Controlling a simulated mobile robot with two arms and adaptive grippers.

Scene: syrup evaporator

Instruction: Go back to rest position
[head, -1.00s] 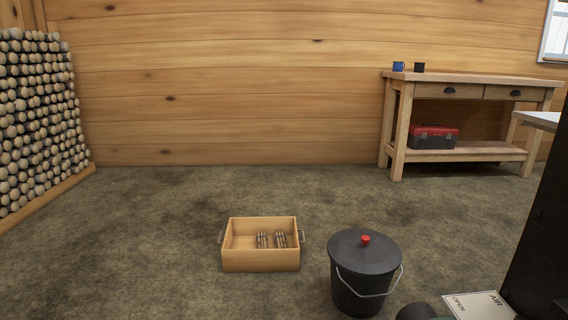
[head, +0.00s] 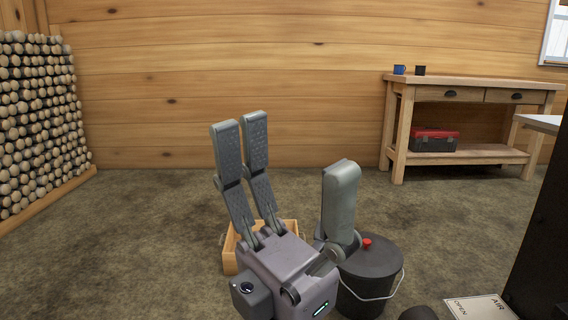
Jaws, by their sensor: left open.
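My left gripper (head: 295,165) is raised in the lower middle of the head view. Its fingers point up and are spread wide apart, with nothing between them. Its body stands in front of the wooden crate (head: 229,262) on the floor and hides most of it, including what lies inside. My right gripper is not in view.
A black lidded bucket (head: 378,268) with a red knob stands on the floor, partly behind my gripper. An AIR/OPEN plate (head: 481,308) is at lower right. A workbench (head: 470,80) holds mugs and a toolbox (head: 434,140). Stacked logs (head: 38,120) stand left. The left floor is clear.

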